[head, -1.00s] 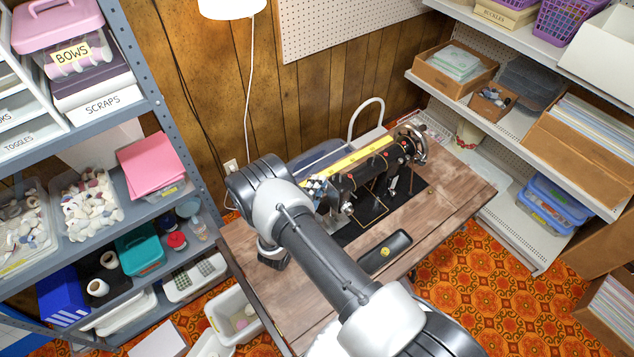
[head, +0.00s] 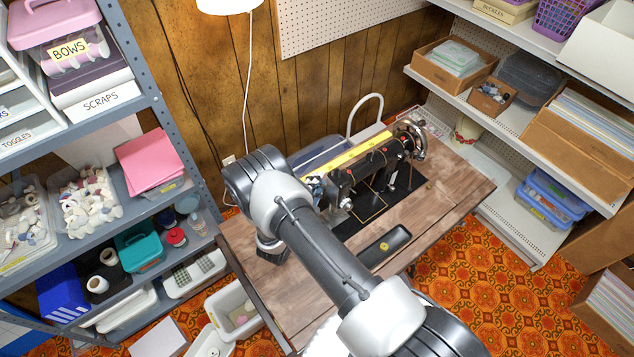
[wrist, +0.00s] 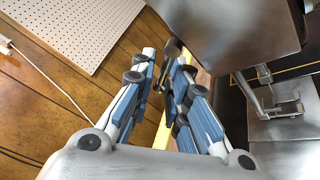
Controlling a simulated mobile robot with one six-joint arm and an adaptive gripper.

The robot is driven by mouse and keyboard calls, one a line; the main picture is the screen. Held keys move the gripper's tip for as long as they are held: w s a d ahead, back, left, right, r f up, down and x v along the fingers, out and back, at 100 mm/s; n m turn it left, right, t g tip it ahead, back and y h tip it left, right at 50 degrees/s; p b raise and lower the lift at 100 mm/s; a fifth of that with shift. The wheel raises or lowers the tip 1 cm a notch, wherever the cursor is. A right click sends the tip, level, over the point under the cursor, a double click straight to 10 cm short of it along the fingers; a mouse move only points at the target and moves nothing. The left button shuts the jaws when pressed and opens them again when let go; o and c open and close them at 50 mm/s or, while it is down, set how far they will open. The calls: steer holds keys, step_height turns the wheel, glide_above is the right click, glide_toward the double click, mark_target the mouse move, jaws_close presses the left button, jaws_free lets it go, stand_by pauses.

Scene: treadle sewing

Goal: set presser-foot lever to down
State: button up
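The black sewing machine (head: 368,172) stands on the wooden treadle table (head: 440,215). Its metal head end (wrist: 235,30) fills the upper right of the wrist view, with the presser foot (wrist: 285,108) below it on the bright plate. A dark, narrow piece (wrist: 171,48), which looks like the presser-foot lever, shows at the gap between my fingertips. My gripper (wrist: 165,62) is partly open, its blue-grey fingers either side of that piece. I cannot tell whether they touch it. In the head view my arm hides most of the gripper and the lever.
A yellow strip (head: 355,154) lies along the machine. A dark tray (head: 384,249) sits at the table's front. A grey shelf (head: 185,130) stands left and white shelving (head: 520,150) right. The pegboard (wrist: 80,25) and wood-panelled wall are close behind.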

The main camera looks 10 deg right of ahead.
steer(key=shift+o, duration=0.9)
steer(key=f+v, duration=0.1)
steer(key=v, duration=1.1)
steer(key=shift+r, duration=0.5)
steer(key=shift+o, duration=0.6)
steer(key=shift+a, duration=0.1)
